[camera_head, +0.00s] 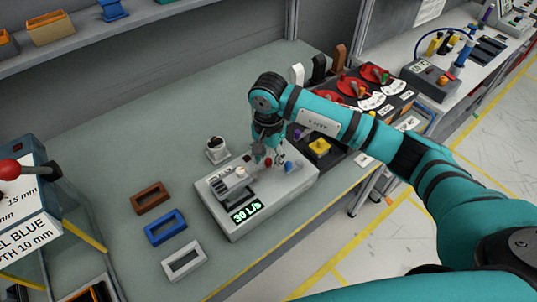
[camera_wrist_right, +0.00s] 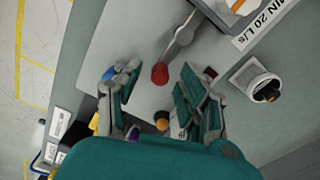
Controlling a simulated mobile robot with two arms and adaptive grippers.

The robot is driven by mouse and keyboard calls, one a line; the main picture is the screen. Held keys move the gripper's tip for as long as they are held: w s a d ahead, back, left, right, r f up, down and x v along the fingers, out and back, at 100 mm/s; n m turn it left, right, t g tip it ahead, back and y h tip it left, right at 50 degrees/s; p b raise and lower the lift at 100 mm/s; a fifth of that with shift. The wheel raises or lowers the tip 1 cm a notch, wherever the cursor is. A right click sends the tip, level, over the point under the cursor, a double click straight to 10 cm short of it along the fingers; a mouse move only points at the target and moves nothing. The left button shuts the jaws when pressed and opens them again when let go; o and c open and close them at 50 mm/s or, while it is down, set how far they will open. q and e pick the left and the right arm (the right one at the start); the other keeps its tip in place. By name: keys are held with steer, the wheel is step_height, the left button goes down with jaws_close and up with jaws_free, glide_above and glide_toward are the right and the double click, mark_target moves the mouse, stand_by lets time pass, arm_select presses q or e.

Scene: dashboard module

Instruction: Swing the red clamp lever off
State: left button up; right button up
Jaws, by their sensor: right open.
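The lever (camera_wrist_right: 180,40) is a grey metal arm with a red tip (camera_wrist_right: 160,73), seen in the right wrist view above the pale top of the module. In the head view, the grey module (camera_head: 244,228) stands on the bench with a green lit display, and a small red part (camera_head: 268,162) shows beside my fingers. My right gripper (camera_head: 266,156) is low over the module. In the right wrist view its fingers (camera_wrist_right: 160,75) are spread, with the red tip in line between their ends. Contact cannot be told. My left gripper is out of view.
A white cup-like holder (camera_head: 217,150) stands behind the module. Brown, blue and white frames (camera_head: 184,261) lie to its left. A panel with red dials (camera_head: 352,86) is at the right. A box with a red ball handle (camera_head: 10,169) stands far left.

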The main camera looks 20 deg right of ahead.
steer(key=shift+f, duration=0.4)
steer(key=shift+c, duration=0.5)
jaws_close()
